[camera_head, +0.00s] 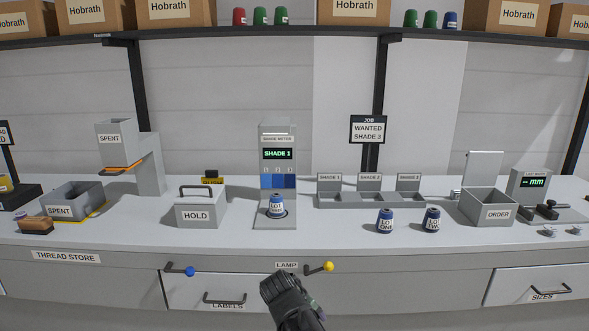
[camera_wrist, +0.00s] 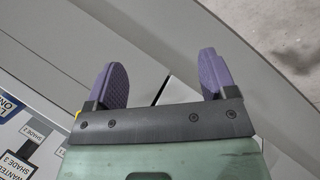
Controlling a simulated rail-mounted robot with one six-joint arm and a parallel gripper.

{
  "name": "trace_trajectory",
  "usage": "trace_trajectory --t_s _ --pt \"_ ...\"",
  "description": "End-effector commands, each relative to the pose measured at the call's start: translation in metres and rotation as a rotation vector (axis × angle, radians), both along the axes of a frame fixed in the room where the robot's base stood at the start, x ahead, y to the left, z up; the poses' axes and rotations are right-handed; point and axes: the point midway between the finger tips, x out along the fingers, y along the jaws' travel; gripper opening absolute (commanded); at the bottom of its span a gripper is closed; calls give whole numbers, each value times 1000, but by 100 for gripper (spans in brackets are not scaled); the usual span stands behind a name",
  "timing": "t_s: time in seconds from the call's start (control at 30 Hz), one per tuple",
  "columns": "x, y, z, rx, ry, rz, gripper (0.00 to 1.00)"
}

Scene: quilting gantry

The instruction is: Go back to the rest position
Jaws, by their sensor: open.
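My gripper (camera_wrist: 165,82) shows in the wrist view with its two purple-padded fingers apart and nothing between them. In the head view my arm's dark end (camera_head: 290,300) is low at the bottom centre, in front of the counter's drawer fronts. Its fingertips cannot be made out there. It is apart from the things on the counter.
Two more spools (camera_head: 385,221) (camera_head: 431,220) stand on the counter (camera_head: 335,238). The HOLD box (camera_head: 200,212) is left, the ORDER bin (camera_head: 490,207) right. Lever knobs (camera_head: 190,271) (camera_head: 328,267) stick out in front.

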Motion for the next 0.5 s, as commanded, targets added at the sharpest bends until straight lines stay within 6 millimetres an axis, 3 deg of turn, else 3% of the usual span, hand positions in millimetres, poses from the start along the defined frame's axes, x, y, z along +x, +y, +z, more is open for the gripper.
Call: trace_trajectory --t_s 0.03,0.1,0.2,0.33,0.37,0.4,0.5 --pt "-29 -26 -7 103 26 -129 78" --pt "-60 -51 -13 250 68 -306 78" --pt "-91 -84 -16 397 112 -469 78" --pt "-102 -139 -16 440 94 -610 78" --pt "-100 -147 -7 441 89 -630 78" --pt "-100 -142 22 439 91 -616 78" --pt "-99 -141 57 437 92 -613 78"
